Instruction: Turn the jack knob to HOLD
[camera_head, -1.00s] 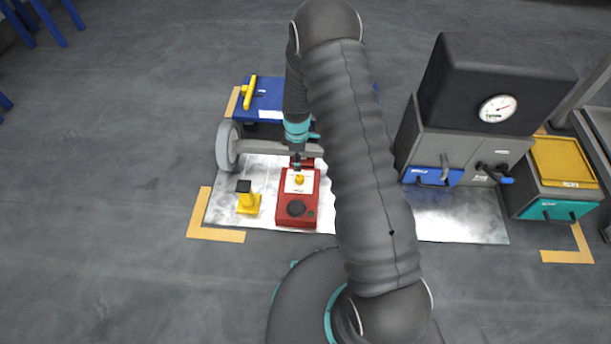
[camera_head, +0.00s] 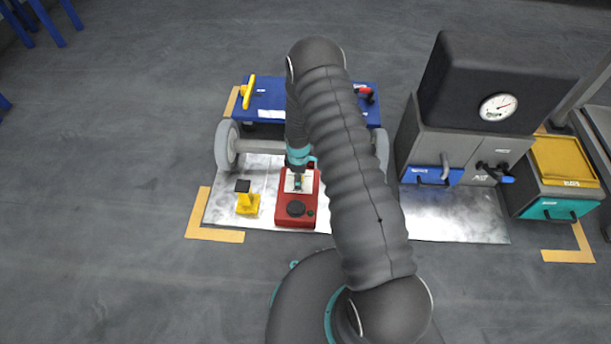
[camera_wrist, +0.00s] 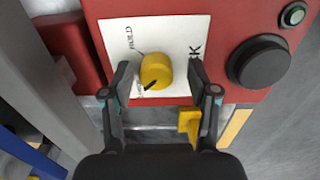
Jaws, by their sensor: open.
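The jack is a red box (camera_head: 298,216) on the metal floor plate. In the wrist view its yellow knob (camera_wrist: 156,71) stands on a white label (camera_wrist: 180,35), with a dark pointer mark on the knob. The lettering HOLD is at the label's upper left; other lettering by the knob's lower left is too small to read. My gripper (camera_wrist: 157,82) is open, with one finger on each side of the knob and a gap showing on both sides. In the head view my gripper (camera_head: 298,184) is over the jack's label and hides the knob.
A black round cap (camera_wrist: 259,62) and a green button (camera_wrist: 293,14) are on the jack. A yellow stand (camera_head: 247,203) with a black top is left of it. A blue wheeled chassis (camera_head: 285,97) is behind. Grey cabinets with a gauge (camera_head: 498,107) stand right.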

